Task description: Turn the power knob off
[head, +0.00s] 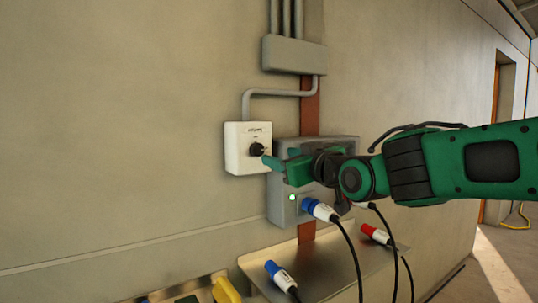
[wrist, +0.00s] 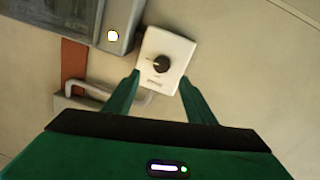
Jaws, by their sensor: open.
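The power knob (head: 257,149) is a small black rotary knob on a white switch box (head: 236,160) fixed to the wall. In the wrist view the knob (wrist: 160,64) sits on the white plate (wrist: 172,45), with a pale pointer mark toward the left. My gripper (head: 270,158) is green and reaches in from the right, close to the box in the head view. In the wrist view its two fingers (wrist: 160,82) are spread, with the knob between and beyond their tips. The gripper is open and empty. Whether a finger touches the box cannot be told.
A grey conduit (head: 275,92) runs above the switch. A metal shelf (head: 325,262) below holds loose plugs and cables. The wall left is clear.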

